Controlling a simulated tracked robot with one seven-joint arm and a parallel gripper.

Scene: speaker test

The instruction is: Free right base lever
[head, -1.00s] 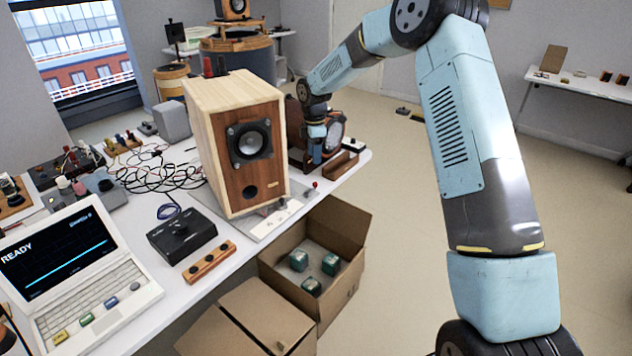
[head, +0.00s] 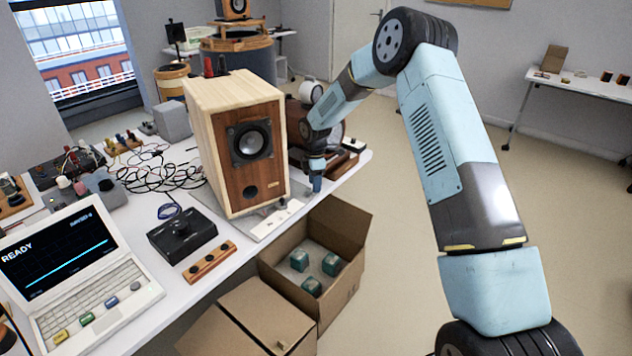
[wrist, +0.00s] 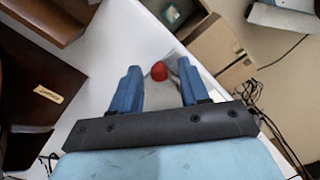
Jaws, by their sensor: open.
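The wooden speaker (head: 215,140) stands upright on a grey base plate (head: 258,232) on the white table. My gripper (head: 316,186) points down just right of the speaker's lower right side, near the table's edge. In the wrist view, my gripper's blue fingers (wrist: 157,90) are apart, with a red ball knob (wrist: 159,71) showing between them, nearer the tips. I take this knob as the right base lever's; contact with the fingers cannot be told. The lever's knob is hidden behind my gripper in the head view.
An open cardboard box (head: 345,262) with green cubes stands below the table edge. A brown wooden unit (head: 298,125) is behind my gripper. A black control box (head: 182,236) and laptop (head: 75,270) lie left.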

